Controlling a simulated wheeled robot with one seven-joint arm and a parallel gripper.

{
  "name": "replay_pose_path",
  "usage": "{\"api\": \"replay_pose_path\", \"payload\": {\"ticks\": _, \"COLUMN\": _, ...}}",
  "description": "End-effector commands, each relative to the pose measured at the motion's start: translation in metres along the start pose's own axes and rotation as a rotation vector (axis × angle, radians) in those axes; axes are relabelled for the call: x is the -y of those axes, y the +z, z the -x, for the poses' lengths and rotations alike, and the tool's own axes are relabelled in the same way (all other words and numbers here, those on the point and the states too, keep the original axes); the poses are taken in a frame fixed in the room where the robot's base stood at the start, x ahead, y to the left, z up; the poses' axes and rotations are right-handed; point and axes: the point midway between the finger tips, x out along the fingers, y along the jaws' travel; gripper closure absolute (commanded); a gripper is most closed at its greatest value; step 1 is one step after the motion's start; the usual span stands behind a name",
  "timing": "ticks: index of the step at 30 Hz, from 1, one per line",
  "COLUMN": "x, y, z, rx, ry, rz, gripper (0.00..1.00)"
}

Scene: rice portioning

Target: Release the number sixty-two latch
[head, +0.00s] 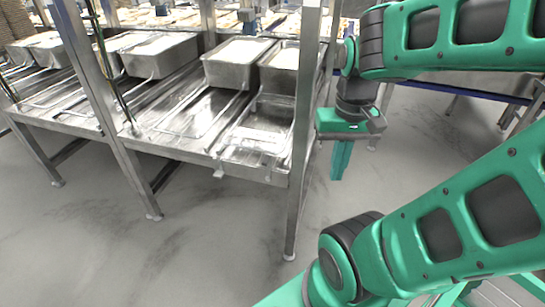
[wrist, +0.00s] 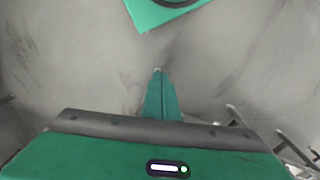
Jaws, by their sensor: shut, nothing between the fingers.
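My gripper (head: 340,176) hangs in the air just right of the metal rack's front right post, with its green fingers pointing down. In the wrist view the fingers (wrist: 158,74) are together and empty, with bare grey floor beyond their tips. A small metal tab (head: 219,174) sticks out under the front edge of the rack's right lane. It may be a latch, but no number can be read on it. The gripper is apart from it, to its right. No latch marked sixty-two can be made out.
The metal rack (head: 292,200) has sloping lanes holding several metal pans, one being a rice-filled pan (head: 237,63). Its upright posts stand between the lanes. A blue-edged conveyor (head: 440,92) runs behind my arm. The grey floor (head: 90,245) in front is clear.

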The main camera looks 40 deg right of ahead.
Motion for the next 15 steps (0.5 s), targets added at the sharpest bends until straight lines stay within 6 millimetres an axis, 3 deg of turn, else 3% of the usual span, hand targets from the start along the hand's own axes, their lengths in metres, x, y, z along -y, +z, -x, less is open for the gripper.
{"api": "replay_pose_path", "payload": {"ticks": 8, "x": 0.025, "y": -0.091, "z": -0.015, "rx": -0.032, "ry": -0.054, "rz": -0.11, "gripper": 1.0}}
{"api": "replay_pose_path", "payload": {"ticks": 15, "x": 0.049, "y": -0.174, "z": -0.044, "rx": -0.049, "ry": -0.17, "rz": -0.234, "gripper": 1.0}}
